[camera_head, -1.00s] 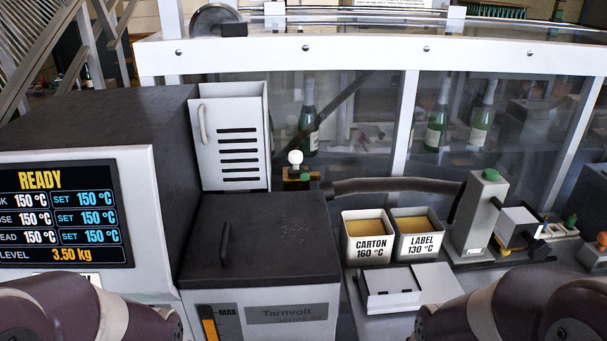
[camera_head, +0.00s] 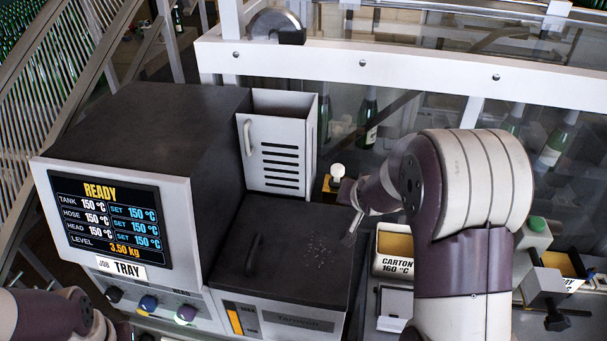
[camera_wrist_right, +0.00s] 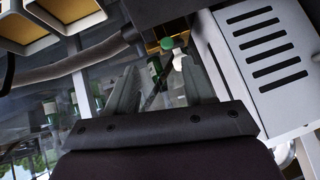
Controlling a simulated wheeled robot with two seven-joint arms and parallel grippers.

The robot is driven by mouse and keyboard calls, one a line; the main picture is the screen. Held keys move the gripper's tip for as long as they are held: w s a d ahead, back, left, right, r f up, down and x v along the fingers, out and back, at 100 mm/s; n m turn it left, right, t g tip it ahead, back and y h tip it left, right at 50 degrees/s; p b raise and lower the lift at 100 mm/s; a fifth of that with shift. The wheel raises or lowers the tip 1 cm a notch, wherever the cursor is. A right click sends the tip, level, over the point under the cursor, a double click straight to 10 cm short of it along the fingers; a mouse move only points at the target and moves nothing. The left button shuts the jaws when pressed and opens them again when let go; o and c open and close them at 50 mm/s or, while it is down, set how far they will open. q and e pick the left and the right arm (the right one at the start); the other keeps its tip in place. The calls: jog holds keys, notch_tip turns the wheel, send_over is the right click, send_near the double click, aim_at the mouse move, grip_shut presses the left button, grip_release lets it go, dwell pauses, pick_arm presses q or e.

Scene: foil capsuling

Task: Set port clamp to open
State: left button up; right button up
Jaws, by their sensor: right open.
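A white round knob (camera_head: 337,170) stands on a small brass-coloured block (camera_head: 327,187) behind the dark-lidded tank; I take this fitting to be the port clamp. In the right wrist view the white knob (camera_wrist_right: 178,61), a green cap (camera_wrist_right: 167,44) and the brass block (camera_wrist_right: 153,47) show beyond my fingertips. My right gripper (camera_wrist_right: 160,82) is open and empty, pointing toward the fitting and apart from it. In the head view my right gripper (camera_head: 352,228) is small and partly hidden by its wrist, over the tank's right edge. My left gripper is out of view.
The dark tank lid (camera_head: 285,250) with a handle lies in front. A white slotted box (camera_head: 280,150) stands beside the fitting, left in the head view. A screen (camera_head: 107,218) reads READY.

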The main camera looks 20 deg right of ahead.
jog(key=w, duration=0.1)
jog(key=p, duration=0.4)
send_near(338, 188)
jog(key=shift+m+t, duration=0.3)
jog(key=f, duration=0.1)
jog(key=w+d+f, duration=0.1)
jog(key=f, duration=0.1)
jog(key=w+d+f, duration=0.1)
jog(key=shift+w+f, duration=0.2)
jog(key=shift+f, duration=0.1)
jog(key=shift+w+f, duration=0.15)
jog(key=shift+f, duration=0.05)
jog(key=shift+a, duration=0.15)
